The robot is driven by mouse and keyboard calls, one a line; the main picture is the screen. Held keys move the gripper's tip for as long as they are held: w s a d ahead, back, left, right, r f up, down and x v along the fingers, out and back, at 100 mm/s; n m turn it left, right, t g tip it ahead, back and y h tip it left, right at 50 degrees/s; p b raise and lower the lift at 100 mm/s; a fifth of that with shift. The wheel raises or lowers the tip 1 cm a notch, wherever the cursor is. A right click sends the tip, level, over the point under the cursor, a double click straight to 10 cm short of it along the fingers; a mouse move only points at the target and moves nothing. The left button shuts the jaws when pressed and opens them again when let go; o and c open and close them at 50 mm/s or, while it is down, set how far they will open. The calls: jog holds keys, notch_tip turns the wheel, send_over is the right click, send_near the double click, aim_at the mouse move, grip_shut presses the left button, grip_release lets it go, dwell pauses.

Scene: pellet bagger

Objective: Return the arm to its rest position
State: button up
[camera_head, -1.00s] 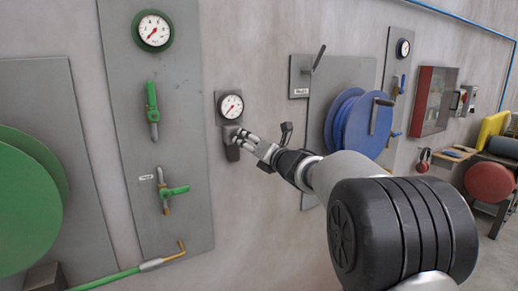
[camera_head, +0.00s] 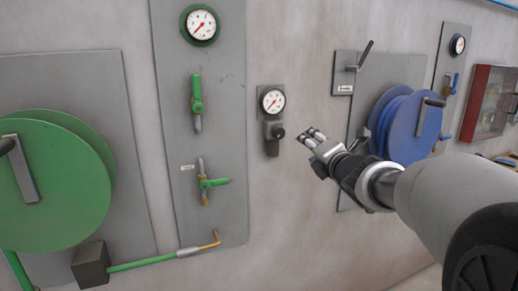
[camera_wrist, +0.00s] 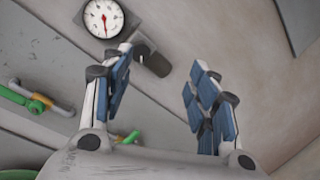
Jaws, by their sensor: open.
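My gripper (camera_head: 312,138) is open and empty, in front of the wall just right of the small gauge unit. In the wrist view, my gripper (camera_wrist: 165,95) shows its two blue-padded fingers spread apart with nothing between them. The small gauge (camera_head: 272,101) has a white dial, with a dark knob (camera_head: 277,131) below it. The fingertips stand to the right of the knob, apart from it in the head view. The gauge also shows in the wrist view (camera_wrist: 103,18), beyond the left finger; that finger partly covers the knob below it.
A grey panel (camera_head: 226,100) with green valves and a green-rimmed gauge (camera_head: 200,25) is left of the small gauge. A green reel (camera_head: 70,190) is farther left. A blue reel (camera_head: 405,140) and a lever plate (camera_head: 345,75) stand close behind and right of my gripper. Bare wall lies below.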

jog(key=s+a+f+m+g, duration=0.2)
jog(key=s+f+m+g, duration=0.2)
jog(key=s, duration=1)
jog(key=s+a+f+m+g+h, duration=0.1)
jog(key=s+f+m+g, duration=0.3)
jog(key=s+f+m, duration=0.5)
jog(key=s+a+f+m+g, duration=0.3)
jog(key=s+f+m, duration=0.4)
jog(key=s+m, duration=0.5)
jog(key=s+g, duration=0.1)
jog(key=s, duration=0.6)
jog(key=shift+s+m+h, duration=0.25)
jog(key=shift+m+h, duration=0.05)
jog(key=shift+h, duration=0.1)
